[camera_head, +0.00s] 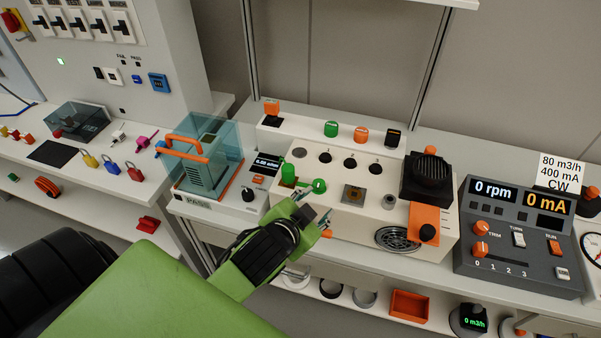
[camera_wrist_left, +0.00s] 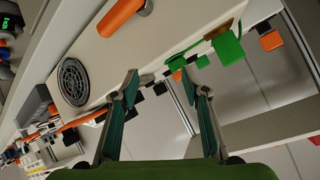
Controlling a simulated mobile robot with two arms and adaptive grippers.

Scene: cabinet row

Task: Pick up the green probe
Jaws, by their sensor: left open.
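Several green pieces are on the cream test panel (camera_head: 335,208); I cannot tell for sure which one is the probe. An upright green block (camera_head: 288,172) and a rounded green piece (camera_head: 319,186) stand close together near its left end. A green cylinder (camera_head: 331,128) stands on the back ledge. My left gripper (camera_head: 316,212) is open over the panel's front left, just in front of the rounded green piece. The left wrist view shows the open fingers (camera_wrist_left: 166,88) with nothing between them, and a green block (camera_wrist_left: 228,47) and smaller green piece (camera_wrist_left: 176,62) beyond. My right gripper is not seen.
Left of the panel stands a clear-lidded box (camera_head: 207,160) with an orange handle. A dark speaker-like unit (camera_head: 427,178) and an orange block (camera_head: 423,220) are on the panel's right. A grey control box (camera_head: 515,240) stands farther right. An orange tray (camera_head: 409,306) is on the lower shelf.

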